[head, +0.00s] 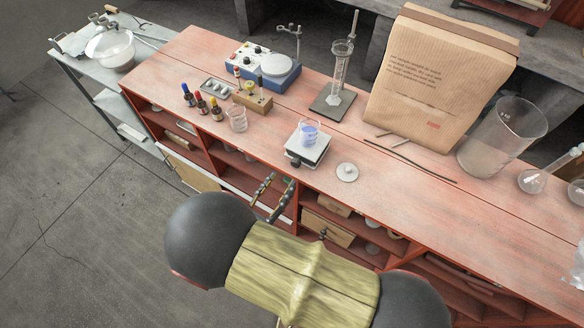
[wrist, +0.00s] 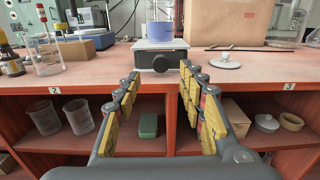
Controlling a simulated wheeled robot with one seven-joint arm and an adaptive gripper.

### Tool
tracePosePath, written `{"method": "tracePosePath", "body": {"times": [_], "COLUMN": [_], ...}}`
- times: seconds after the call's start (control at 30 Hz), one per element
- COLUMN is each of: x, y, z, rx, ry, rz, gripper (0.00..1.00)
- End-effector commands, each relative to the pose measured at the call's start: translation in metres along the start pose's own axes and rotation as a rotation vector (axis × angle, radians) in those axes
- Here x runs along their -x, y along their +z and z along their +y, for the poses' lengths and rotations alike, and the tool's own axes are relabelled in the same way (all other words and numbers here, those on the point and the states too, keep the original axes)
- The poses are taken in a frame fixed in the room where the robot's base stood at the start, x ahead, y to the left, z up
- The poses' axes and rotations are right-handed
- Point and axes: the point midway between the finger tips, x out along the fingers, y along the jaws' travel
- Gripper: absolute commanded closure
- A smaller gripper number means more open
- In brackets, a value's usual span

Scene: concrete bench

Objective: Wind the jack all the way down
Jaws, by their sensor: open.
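The jack (head: 306,151) is a small lab jack with a pale square top plate, standing near the front edge of the bench. Its black knob (wrist: 160,63) faces me in the wrist view. A beaker of blue liquid (head: 309,131) stands upright on the jack's plate; it also shows in the wrist view (wrist: 160,29). My gripper (head: 273,190) is open and empty in front of the bench edge. In the wrist view its two fingers (wrist: 158,76) stand apart on either side below the knob, not touching it. The jack's sides behind the knob are mostly hidden.
A round pale lid-like disc (head: 347,172) lies right of the jack. An empty beaker (head: 237,119) and dropper bottles (head: 202,104) stand to the left. A large paper bag (head: 436,80) stands behind right. Shelves below the bench top (wrist: 95,76) hold beakers and boxes.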

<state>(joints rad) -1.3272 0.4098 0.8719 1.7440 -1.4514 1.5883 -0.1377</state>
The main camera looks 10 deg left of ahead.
Motion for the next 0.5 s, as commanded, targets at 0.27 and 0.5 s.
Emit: {"method": "tracePosePath", "body": {"times": [0.27, 0.5], "x": [-0.043, -0.065], "y": [-0.002, -0.002], "z": [-0.002, -0.001], "rx": [-0.002, -0.002], "ry": [-0.006, -0.004], "rz": [0.003, 0.004], "gripper": [0.6, 0.6]}}
